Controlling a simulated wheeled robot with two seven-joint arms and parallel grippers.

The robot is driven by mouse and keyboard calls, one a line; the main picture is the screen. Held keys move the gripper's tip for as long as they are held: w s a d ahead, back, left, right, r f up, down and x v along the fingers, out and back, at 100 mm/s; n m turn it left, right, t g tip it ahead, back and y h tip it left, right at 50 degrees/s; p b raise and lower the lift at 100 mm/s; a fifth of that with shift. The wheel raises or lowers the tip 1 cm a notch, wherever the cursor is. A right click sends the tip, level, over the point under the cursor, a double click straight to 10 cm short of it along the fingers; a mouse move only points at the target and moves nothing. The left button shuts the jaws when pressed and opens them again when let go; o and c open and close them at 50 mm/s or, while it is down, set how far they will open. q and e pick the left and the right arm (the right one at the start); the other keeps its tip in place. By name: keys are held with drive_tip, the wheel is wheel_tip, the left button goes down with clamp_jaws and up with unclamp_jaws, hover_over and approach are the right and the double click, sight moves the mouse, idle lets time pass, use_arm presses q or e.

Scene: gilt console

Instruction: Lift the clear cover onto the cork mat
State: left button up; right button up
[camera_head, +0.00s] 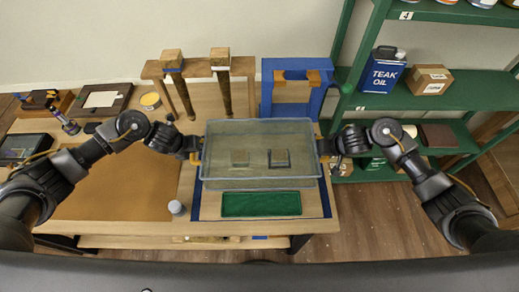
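The clear cover (262,176) is a see-through box at the middle of the table, above a blue-edged board. I cannot tell whether the cover rests or is slightly raised. The brown cork mat (115,192) lies flat and bare to the left.
A green pad (261,204) lies in front of the cover, and a small white-topped jar (175,207) stands by the mat's right edge. Behind are a wooden stand with two legs (221,68) and a blue frame (318,90). Green shelving (440,95) is at right.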

use_arm(q)
drive_tip(key=shift+w+d+f, duration=0.1)
drive_tip(key=shift+f, duration=0.2)
use_arm(e)
drive_tip(key=shift+w+f, duration=0.1)
drive_tip(key=shift+f, duration=0.2)
use_arm(q)
drive_tip(key=c, duration=0.5)
use_arm(e)
drive_tip(key=c, duration=0.5)
use_arm(q)
clamp_jaws()
use_arm(e)
clamp_jaws()
use_arm(q)
drive_tip(key=shift+r, duration=0.1)
use_arm(e)
drive_tip(key=shift+r, duration=0.1)
